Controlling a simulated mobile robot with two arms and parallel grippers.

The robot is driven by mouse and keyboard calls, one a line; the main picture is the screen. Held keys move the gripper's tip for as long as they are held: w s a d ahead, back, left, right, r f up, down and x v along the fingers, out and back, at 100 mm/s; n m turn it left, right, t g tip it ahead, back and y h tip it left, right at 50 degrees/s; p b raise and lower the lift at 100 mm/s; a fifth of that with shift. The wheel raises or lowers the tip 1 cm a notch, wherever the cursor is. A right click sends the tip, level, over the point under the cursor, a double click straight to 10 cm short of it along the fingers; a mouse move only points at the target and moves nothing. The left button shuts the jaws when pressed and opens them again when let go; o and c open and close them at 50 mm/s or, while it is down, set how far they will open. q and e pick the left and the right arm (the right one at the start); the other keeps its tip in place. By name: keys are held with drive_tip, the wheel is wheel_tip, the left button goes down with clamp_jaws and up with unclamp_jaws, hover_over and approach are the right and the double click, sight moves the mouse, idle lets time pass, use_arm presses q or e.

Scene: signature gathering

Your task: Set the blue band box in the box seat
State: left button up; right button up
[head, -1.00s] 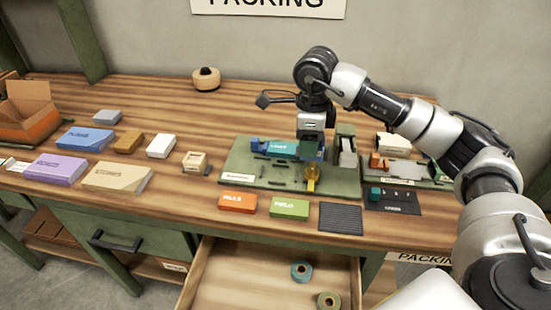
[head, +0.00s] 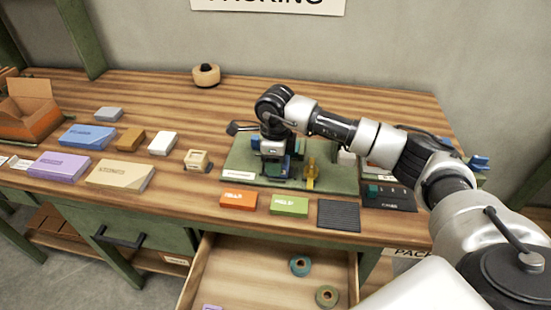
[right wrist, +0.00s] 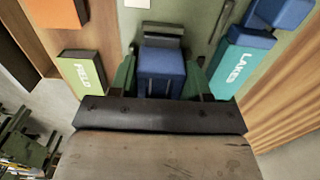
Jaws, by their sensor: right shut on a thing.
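My right gripper (head: 275,164) is low over the left half of the green board (head: 345,185). In the right wrist view its fingers (right wrist: 160,85) are shut on a blue block (right wrist: 161,68), which I take for the blue band box. The block also shows below the gripper in the head view (head: 274,170). A teal box marked LAKES (right wrist: 234,64), with a blue part at its end, lies beside the gripper. I cannot make out the box seat; the arm hides part of the board. I cannot tell whether the block touches the board. My left gripper is out of view.
A yellow upright piece (head: 311,172) stands on the board, close right of the gripper. An orange box (head: 238,200), a green FIELD box (head: 289,205) and a dark ribbed mat (head: 339,215) lie in front. An open drawer (head: 237,268) juts out below.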

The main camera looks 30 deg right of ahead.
drive_tip(key=shift+f, duration=0.2)
drive_tip(key=o, duration=0.9)
drive_tip(key=shift+r, duration=0.1)
drive_tip(key=shift+o, duration=0.2)
drive_tip(key=shift+r, duration=0.55)
wheel_tip(320, 180, up, 11)
drive_tip(key=b, duration=0.2)
drive_tip(key=shift+r, duration=0.1)
